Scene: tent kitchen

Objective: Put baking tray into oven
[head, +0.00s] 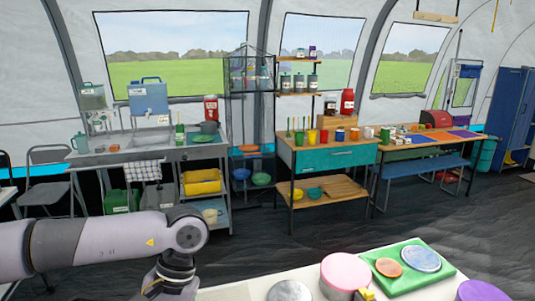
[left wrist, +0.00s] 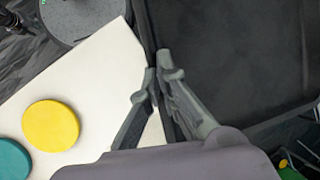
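A large dark tray, apparently the baking tray (left wrist: 240,60), fills the right half of the left wrist view, beside a white tabletop. My left gripper (left wrist: 160,75) is at its left rim, one finger on each side, and looks closed on it. Part of the tray runs out of the picture at the top. In the head view my left arm comes in from the left and its wrist bends down at the bottom edge. The fingers and tray are out of that view. My right gripper is in neither view. I see no oven.
The white tabletop (left wrist: 95,85) carries a yellow disc (left wrist: 51,126) and a teal disc (left wrist: 12,160). In the head view, a pink round container (head: 346,272) and a green board (head: 405,281) stand at front right. Shelves and worktables line the back; dark floor (head: 290,240) between is clear.

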